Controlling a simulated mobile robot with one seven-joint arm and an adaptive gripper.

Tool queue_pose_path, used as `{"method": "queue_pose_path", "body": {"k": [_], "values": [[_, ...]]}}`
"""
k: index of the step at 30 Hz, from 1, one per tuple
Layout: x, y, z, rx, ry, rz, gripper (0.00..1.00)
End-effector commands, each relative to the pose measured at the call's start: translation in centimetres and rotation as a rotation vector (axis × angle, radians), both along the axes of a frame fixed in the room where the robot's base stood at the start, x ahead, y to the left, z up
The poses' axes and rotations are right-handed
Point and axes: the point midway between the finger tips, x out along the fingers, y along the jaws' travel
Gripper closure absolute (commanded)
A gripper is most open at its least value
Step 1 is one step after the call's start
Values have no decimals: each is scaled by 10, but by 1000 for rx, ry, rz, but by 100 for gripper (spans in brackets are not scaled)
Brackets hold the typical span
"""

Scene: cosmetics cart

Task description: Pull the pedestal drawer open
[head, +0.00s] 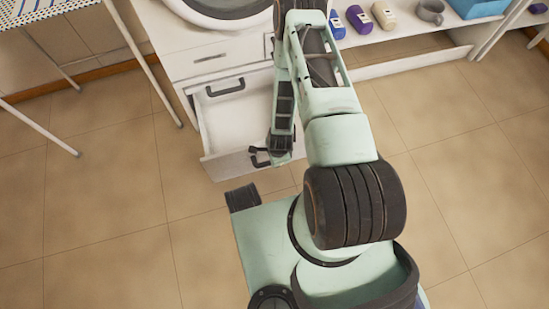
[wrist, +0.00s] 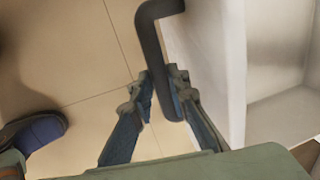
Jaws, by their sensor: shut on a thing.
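The white pedestal drawer (head: 226,164) stands pulled out from the white pedestal, and its empty-looking inside shows from above. Its dark bar handle (head: 259,160) is on the front panel. My gripper (head: 270,154) is at this handle, at the right part of the drawer front. In the wrist view, my gripper (wrist: 160,86) has its two fingers on either side of the dark handle (wrist: 152,42), shut on it. The white drawer front (wrist: 208,60) is just right of the handle, with part of the inside beyond. My arm hides the drawer's right side in the head view.
Another dark handle (head: 226,88) is on the pedestal face above the open drawer. A shelf with bottles (head: 383,15), a grey mug (head: 430,11) and a blue box (head: 478,8) is at the upper right. A table's legs (head: 40,128) stand at left. Tiled floor is clear at left and right.

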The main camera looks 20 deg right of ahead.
Motion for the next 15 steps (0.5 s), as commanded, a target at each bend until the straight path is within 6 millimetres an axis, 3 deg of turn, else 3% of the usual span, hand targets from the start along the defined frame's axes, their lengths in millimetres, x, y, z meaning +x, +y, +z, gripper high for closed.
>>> {"method": "queue_pose_path", "body": {"k": [3,4,9,15], "values": [[-1,1,0,2,2,0,100],[-1,1,0,2,2,0,84],[-1,1,0,2,2,0,67],[0,0,0,1,1,0,67]]}}
